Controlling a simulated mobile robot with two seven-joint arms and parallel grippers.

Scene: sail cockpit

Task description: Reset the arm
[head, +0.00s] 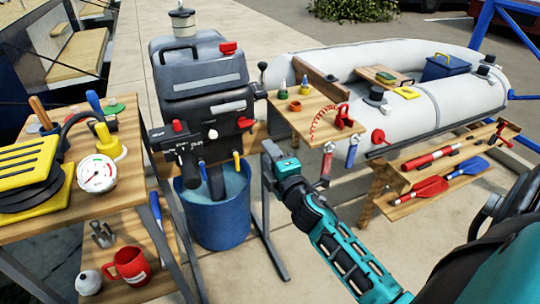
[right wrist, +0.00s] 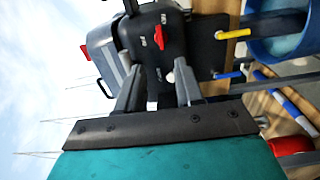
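My right arm (head: 345,250), teal and black, reaches in from the lower right of the head view toward the middle. Its gripper (head: 268,150) is in front of and to the right of the grey outboard motor (head: 205,90), level with the motor's lower front. In the right wrist view the two grey fingers of the gripper (right wrist: 158,82) stand apart, with nothing held between them. Behind them is the motor's dark front panel (right wrist: 160,45) with a red switch (right wrist: 157,38); contact cannot be told. My left gripper is not in view.
A blue bucket (head: 218,215) stands under the motor. A small wooden shelf (head: 300,122) with bottles and a red coil is close to the gripper. A tool table (head: 100,205) stands left, an inflatable boat (head: 450,105) right. Floor at lower middle is clear.

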